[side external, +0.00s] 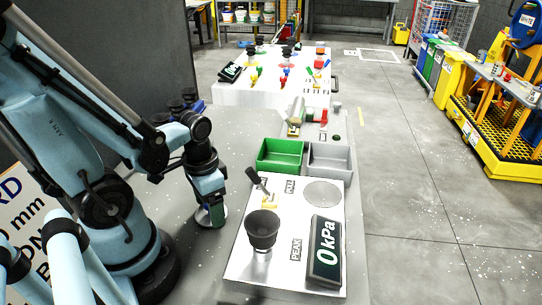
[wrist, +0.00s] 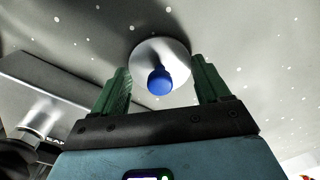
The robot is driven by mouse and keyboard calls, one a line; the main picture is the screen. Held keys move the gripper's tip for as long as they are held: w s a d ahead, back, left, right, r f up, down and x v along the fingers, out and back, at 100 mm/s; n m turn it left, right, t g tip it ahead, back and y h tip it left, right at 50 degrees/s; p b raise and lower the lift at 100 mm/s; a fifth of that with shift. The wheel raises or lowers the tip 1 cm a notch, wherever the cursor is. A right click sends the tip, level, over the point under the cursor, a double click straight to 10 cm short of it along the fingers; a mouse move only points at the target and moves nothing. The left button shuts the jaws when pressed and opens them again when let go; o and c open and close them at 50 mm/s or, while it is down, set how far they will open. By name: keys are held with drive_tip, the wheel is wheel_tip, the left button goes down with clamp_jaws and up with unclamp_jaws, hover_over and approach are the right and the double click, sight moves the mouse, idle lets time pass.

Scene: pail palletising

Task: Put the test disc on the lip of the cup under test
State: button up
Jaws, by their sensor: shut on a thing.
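The test disc is a pale round plate with a blue knob; in the wrist view the disc (wrist: 175,52) lies beyond my green fingers, and its knob (wrist: 160,80) shows between them. My gripper (side external: 214,216) is low over the grey table, left of the white test panel, shut on the disc; the disc's pale edge (side external: 203,222) shows under the fingers. The cup under test (side external: 262,229) is a black suction cup, mouth up, on a metal stem at the panel's front left. No disc is on its lip. Dark and metal parts at the wrist view's lower left are partly cut off.
The white panel (side external: 240,272) carries a display reading 0 kPa (side external: 325,250), a lever (side external: 258,182) and a round grey plate (side external: 322,194). Behind it stand a green bin (side external: 280,155) and a grey bin (side external: 330,158). Bare table lies between my gripper and the panel.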

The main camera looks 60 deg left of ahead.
drive_tip(key=shift+f, duration=0.3)
drive_tip(key=shift+f, duration=0.15)
drive_tip(key=o, duration=1.1)
drive_tip(key=shift+c, duration=0.2)
drive_tip(key=shift+r, duration=0.2)
drive_tip(key=shift+r, duration=5.85)
drive_tip(key=w+d+t, duration=0.2)
drive_tip(key=w+t, duration=0.2)
drive_tip(key=w, duration=0.3)
drive_tip(key=shift+w+d, duration=0.15)
drive_tip(key=shift+d, duration=0.1)
drive_tip(key=w+t, duration=0.1)
drive_tip(key=w+d+r+t, duration=0.1)
drive_tip(key=w+d+t, duration=0.1)
drive_tip(key=shift+w+d+r, duration=0.2)
drive_tip(key=shift+w+d, duration=0.05)
drive_tip(key=shift+w, duration=0.15)
drive_tip(key=c, duration=0.3)
drive_tip(key=shift+w, duration=0.1)
drive_tip(key=c, duration=0.5)
